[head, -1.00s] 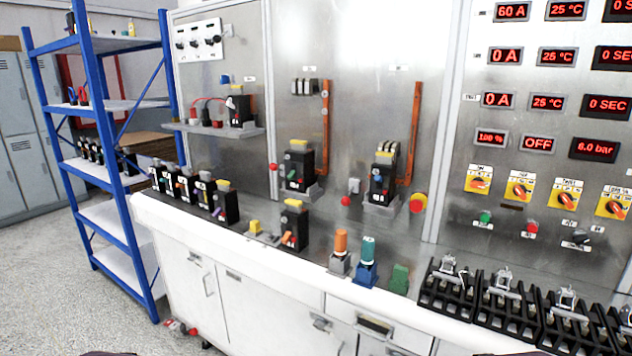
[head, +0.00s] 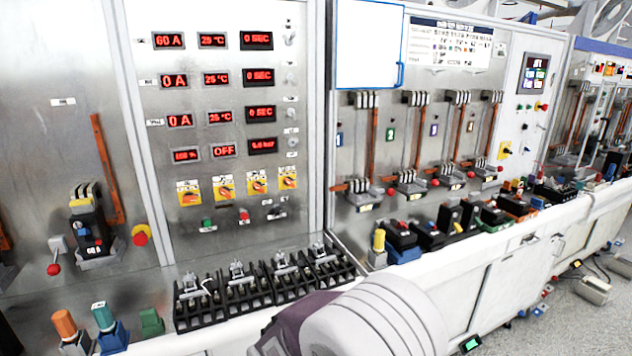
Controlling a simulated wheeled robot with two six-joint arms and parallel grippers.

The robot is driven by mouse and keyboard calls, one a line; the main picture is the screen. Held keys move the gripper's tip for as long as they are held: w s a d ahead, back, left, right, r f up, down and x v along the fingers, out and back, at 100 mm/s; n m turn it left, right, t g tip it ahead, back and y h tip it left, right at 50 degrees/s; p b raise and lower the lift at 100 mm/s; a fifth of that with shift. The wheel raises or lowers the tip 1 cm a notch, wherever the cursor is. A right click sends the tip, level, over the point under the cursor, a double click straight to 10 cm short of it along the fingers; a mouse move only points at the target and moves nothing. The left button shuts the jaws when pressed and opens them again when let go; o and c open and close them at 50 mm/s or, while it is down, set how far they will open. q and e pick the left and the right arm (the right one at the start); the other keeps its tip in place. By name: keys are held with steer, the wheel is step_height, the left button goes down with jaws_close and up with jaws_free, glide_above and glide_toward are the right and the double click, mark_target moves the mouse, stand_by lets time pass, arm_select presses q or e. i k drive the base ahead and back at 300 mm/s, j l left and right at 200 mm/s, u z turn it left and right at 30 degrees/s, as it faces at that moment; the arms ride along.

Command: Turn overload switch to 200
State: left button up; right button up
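A row of yellow plates with orange-red rotary knobs sits on the steel panel: a first switch (head: 189,191) at the left, a second switch (head: 222,187), a third switch (head: 257,183) and a fourth switch (head: 287,179). Their labels are too small to read, so I cannot tell which is the overload switch or what each is set to. Red digital displays above them include one reading 60 A (head: 168,41). A white and purple link of my own arm shows at the bottom centre. Neither gripper is in view.
Black clamp fixtures (head: 238,290) line the bench below the switches. Green (head: 207,223) and red (head: 244,216) buttons sit just under the switches. An orange-capped tool (head: 64,323) stands at the front left. Breakers (head: 402,232) crowd the bench to the right.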

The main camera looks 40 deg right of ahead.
mark_target(287, 180)
steer(key=z, duration=1.2)
